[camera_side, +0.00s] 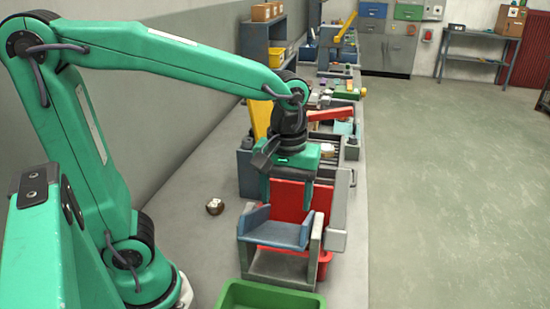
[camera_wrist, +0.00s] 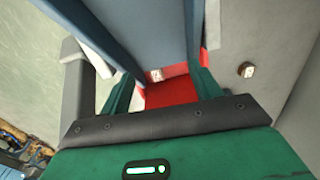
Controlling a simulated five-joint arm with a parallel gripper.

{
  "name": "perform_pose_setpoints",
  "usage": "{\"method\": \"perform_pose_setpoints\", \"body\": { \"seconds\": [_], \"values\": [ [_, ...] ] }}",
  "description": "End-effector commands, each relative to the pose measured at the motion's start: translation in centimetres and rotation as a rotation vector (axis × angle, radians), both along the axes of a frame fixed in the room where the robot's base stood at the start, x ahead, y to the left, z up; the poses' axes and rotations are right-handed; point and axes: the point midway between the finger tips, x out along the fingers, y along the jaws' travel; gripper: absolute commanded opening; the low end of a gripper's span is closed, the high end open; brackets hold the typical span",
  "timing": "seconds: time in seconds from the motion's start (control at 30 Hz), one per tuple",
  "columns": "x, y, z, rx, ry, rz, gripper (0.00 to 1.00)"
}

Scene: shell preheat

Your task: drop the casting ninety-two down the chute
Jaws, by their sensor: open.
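My gripper (camera_side: 286,204) points down, open and empty, above the blue chute (camera_side: 275,232) in its grey frame. Its two green fingers also show apart in the wrist view (camera_wrist: 163,90). In the wrist view a small block with a white label (camera_wrist: 156,75) lies on a red surface (camera_wrist: 168,93), below and between the fingers. Its number is too small to read. Another dark block with a white label (camera_side: 215,206) lies on the bench left of the chute. It also shows in the wrist view (camera_wrist: 246,70); its number is unreadable. Which is casting ninety-two, I cannot tell.
A green bin (camera_side: 268,285) stands in front of the chute. A red bin (camera_side: 323,262) shows under the chute frame. The bench left of the chute is mostly clear.

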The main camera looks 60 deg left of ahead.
Motion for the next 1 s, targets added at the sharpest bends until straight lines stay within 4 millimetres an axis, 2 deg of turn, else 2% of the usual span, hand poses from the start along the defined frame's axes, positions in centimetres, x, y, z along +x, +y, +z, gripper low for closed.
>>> {"method": "perform_pose_setpoints", "body": {
  "seconds": [0.27, 0.7, 1.0],
  "values": [
    [0.1, 0.0, 1.3, -0.001, -0.002, 0.000, 0.63],
    [0.1, 0.0, 6.7, -0.001, -0.003, 0.000, 0.63],
    [0.0, 0.0, 7.8, 0.000, 0.000, 0.000, 0.63]
  ]
}}
